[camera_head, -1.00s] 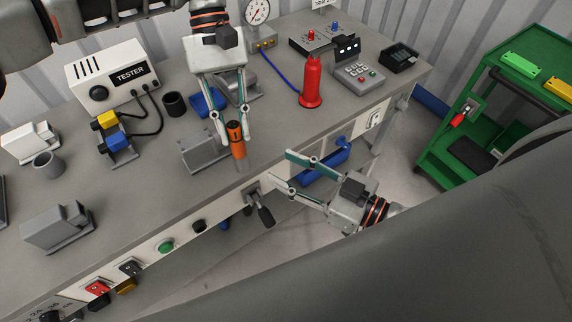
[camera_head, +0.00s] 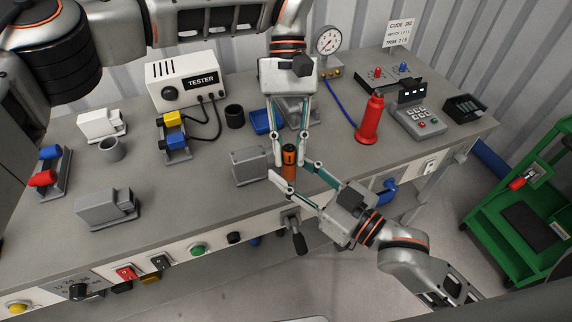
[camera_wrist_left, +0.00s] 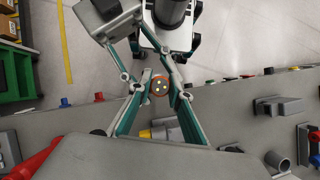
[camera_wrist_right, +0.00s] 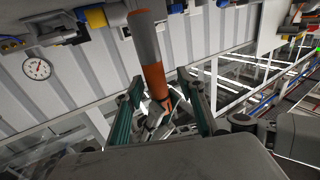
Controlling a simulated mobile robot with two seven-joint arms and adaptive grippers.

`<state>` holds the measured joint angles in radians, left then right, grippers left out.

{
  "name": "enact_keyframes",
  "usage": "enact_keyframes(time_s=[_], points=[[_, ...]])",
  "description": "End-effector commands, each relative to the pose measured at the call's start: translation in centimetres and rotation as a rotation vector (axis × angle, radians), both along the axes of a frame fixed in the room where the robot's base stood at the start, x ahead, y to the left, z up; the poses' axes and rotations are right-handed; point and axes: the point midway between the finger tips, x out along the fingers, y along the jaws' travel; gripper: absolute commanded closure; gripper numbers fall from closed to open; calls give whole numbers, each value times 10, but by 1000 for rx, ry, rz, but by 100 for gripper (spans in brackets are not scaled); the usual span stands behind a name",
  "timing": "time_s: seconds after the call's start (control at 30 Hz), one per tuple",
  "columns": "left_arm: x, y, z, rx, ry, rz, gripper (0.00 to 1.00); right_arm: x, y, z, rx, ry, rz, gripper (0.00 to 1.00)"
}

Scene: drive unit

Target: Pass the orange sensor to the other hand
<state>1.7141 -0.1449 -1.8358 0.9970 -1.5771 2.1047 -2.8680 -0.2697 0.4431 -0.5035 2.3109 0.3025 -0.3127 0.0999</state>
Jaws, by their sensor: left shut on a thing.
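The orange sensor (camera_head: 289,161), an orange and dark cylinder, is upright near the front edge of the bench in the head view. My left gripper (camera_head: 290,150) is shut on it from above. In the left wrist view the sensor's round end (camera_wrist_left: 160,86) shows between the left fingers. My right gripper (camera_head: 291,171) comes in from the lower right, its open fingers on either side of the sensor's lower part. In the right wrist view the sensor (camera_wrist_right: 150,62) stands between and beyond the spread right fingers (camera_wrist_right: 163,100); I cannot tell whether they touch it.
A grey block fixture (camera_head: 251,167) is close left of the sensor. A red bottle-shaped thing (camera_head: 370,120) stands to the right. A lever (camera_head: 296,236) sticks out of the bench front (camera_head: 215,245) below. The tester (camera_head: 182,80) is at the back left.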

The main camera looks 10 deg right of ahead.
Motion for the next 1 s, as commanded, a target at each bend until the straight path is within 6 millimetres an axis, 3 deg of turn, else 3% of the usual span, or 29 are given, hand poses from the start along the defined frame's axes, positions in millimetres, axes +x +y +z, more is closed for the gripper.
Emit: enact_keyframes(time_s=[0.2,0.5,0.67,0.77,0.8,0.83,0.87,1.0], points=[[0,0,0,0,0,0,100,12,10,0,-1,-1,1,61],[0,0,0,0,0,0,100,14,11,0,-1,0,1,61],[0,0,0,0,0,0,100,13,11,0,-1,0,1,100],[0,0,0,-2,-2,0,100,13,12,0,0,0,2,100],[1,-1,0,-3,-3,-1,74,13,12,1,1,0,3,100],[1,-1,0,-3,-3,-1,66,12,13,1,1,0,3,100],[1,-1,0,-3,-2,-1,62,12,12,1,1,0,3,100],[0,0,0,-2,-2,0,62,13,12,1,1,-1,2,100]])
